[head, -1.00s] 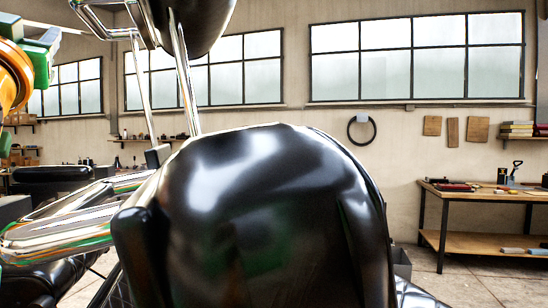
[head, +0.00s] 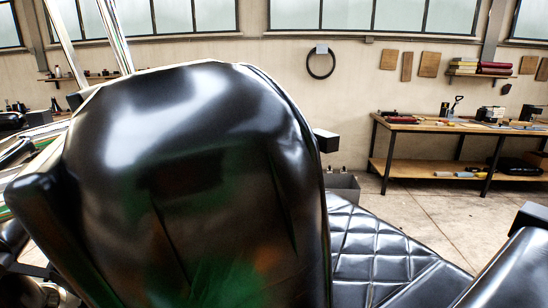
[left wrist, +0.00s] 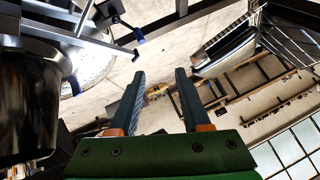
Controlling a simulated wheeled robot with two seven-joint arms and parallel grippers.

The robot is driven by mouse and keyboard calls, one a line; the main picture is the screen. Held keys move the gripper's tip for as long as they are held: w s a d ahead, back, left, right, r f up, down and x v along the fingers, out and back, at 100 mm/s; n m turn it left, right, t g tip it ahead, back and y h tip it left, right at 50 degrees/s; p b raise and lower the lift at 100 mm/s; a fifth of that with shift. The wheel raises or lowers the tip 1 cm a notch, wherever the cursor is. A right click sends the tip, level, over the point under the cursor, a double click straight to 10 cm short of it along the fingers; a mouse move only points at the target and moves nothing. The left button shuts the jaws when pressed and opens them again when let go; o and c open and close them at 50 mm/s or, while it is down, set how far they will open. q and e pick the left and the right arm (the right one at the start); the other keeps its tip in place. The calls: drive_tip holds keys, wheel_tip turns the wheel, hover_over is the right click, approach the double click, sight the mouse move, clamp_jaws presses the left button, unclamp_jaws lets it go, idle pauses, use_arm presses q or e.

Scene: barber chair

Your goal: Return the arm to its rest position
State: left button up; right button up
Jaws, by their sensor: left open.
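The barber chair's black glossy backrest (head: 190,170) fills the left and middle of the head view. Its quilted black seat (head: 375,250) shows to the right of the backrest. My left gripper (left wrist: 157,75) shows in the left wrist view, with two dark fingers held apart on a green body and nothing between them. Floor and furniture lie beyond the fingers. Neither gripper is in the head view now. A dark rounded part and bright metal fill the left side of the left wrist view.
A workbench (head: 450,125) with tools stands at the right by the wall. A shelf (head: 480,72) with books and a black ring (head: 321,62) are on the wall. Concrete floor (head: 425,205) is free between chair and bench.

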use_arm(q)
drive_tip(key=s+d+f+g+h, duration=0.1)
drive_tip(key=s+d+f+g, duration=0.2)
drive_tip(key=s+f, duration=1.05)
drive_tip(key=s+d+f+g, duration=0.2)
drive_tip(key=s, duration=1.2)
drive_tip(key=s+d+f+g+h+p, duration=0.1)
drive_tip(key=s+d+f+g, duration=0.1)
drive_tip(key=s, duration=1.2)
drive_tip(key=shift+d+f+n+g, duration=0.15)
drive_tip(key=shift+f+n+g, duration=0.15)
drive_tip(key=shift+f+n, duration=0.15)
drive_tip(key=shift+s, duration=0.1)
